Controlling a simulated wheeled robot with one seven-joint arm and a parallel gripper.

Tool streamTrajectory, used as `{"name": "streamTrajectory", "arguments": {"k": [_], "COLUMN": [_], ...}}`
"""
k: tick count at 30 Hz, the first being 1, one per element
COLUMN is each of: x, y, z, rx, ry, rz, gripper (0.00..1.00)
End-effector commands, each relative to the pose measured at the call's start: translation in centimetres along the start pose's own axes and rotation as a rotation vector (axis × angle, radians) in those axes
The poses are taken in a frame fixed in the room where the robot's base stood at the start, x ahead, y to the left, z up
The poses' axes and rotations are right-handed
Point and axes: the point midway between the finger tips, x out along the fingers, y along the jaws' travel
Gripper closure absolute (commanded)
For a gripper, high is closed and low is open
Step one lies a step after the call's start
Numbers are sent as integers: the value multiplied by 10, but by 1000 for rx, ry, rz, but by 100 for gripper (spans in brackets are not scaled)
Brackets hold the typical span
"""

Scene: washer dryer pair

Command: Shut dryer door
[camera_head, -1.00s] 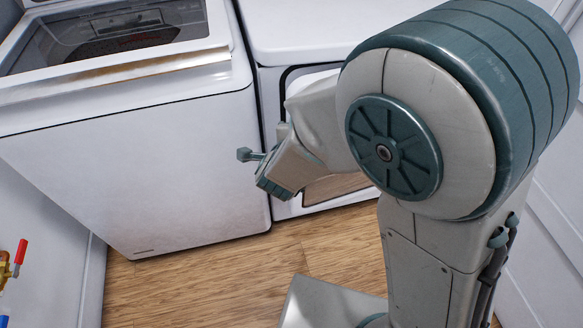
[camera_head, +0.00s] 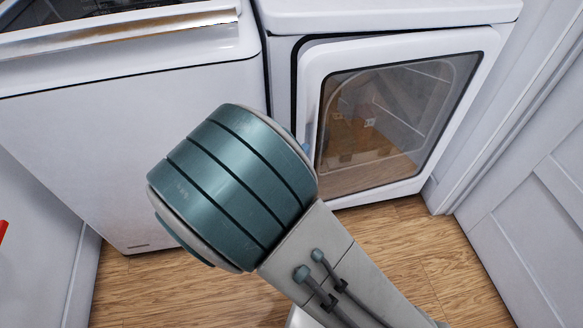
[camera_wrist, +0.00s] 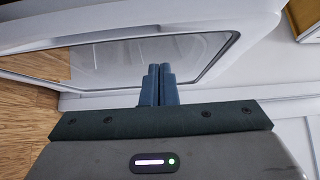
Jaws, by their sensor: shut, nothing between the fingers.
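The dryer (camera_head: 390,12) stands at the right in the head view. Its white-framed door (camera_head: 395,50) has a tinted window and stands slightly ajar, with a dark gap along its top and left edges. In the wrist view, the door's frame and window (camera_wrist: 195,47) lie at a slant just beyond my fingers.
The top-loading washer (camera_head: 150,140) stands left of the dryer, with little space between them. A white panelled door (camera_head: 535,190) or wall closes off the right side. The wooden floor (camera_head: 400,250) in front of the dryer is clear apart from my arm.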

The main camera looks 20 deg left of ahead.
Motion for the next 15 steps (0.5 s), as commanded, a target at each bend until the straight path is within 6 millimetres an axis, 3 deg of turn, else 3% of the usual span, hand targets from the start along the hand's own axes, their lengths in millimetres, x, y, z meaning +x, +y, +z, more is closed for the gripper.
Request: {"name": "streamTrajectory", "arguments": {"k": [4, 9, 15], "x": [32, 48, 58], "y": [2, 1, 1], "z": [-1, 19, 28], "rx": [-1, 0, -2], "ry": [3, -1, -1], "rz": [-2, -1, 0], "gripper": [100, 100, 100]}}
